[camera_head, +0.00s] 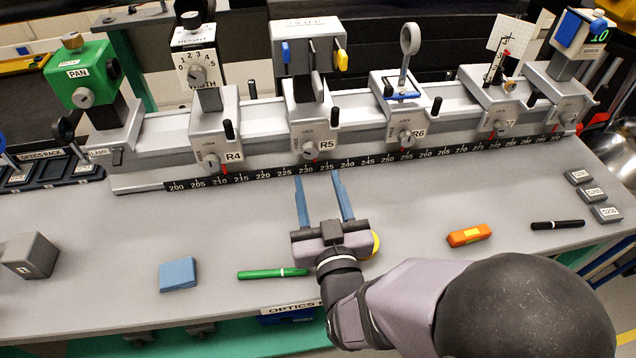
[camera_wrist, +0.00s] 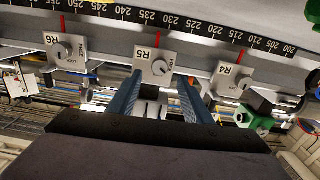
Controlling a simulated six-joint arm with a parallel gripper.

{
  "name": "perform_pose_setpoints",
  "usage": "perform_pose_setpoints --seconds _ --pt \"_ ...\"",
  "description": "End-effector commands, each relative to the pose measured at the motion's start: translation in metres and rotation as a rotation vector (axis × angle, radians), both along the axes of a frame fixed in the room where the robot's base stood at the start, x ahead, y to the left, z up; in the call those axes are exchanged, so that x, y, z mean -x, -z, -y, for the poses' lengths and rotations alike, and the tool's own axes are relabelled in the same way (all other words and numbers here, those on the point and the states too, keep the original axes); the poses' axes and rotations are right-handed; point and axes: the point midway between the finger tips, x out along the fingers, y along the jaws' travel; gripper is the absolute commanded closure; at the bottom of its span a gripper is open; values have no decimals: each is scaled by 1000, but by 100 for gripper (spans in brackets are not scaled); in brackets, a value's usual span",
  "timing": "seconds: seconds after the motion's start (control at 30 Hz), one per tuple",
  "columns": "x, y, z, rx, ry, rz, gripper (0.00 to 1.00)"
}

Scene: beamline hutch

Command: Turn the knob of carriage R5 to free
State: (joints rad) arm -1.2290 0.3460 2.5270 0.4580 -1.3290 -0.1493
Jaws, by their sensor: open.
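Carriage R5 (camera_head: 314,129) sits on the rail in the middle of the bench and bears the filter box. Its knob (camera_head: 310,150) is a small round dial on the front plate, between LOCK and FREE marks. In the wrist view the knob (camera_wrist: 158,68) shows upside down beside the R5 label, ahead of my fingers; its exact pointer direction is too small to tell. My gripper (camera_head: 320,180) is open and empty, with two blue fingers pointing toward R5. In the wrist view the gripper (camera_wrist: 158,92) has one finger on each side of the plate's lower part, with contact not visible.
Carriage R4 (camera_head: 216,139) stands left of R5 and carriage R6 (camera_head: 404,112) right. A numbered scale (camera_head: 350,161) runs along the rail front. A green marker (camera_head: 272,273), blue block (camera_head: 178,274) and orange block (camera_head: 469,235) lie on the bench.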

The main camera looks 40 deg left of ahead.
Motion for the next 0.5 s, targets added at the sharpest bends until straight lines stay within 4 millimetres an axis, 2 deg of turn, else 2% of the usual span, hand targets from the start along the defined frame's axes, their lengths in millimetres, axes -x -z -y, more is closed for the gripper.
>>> perform_pose_setpoints --seconds 0.5 --pt "1 -5 1 3 -1 0 55"
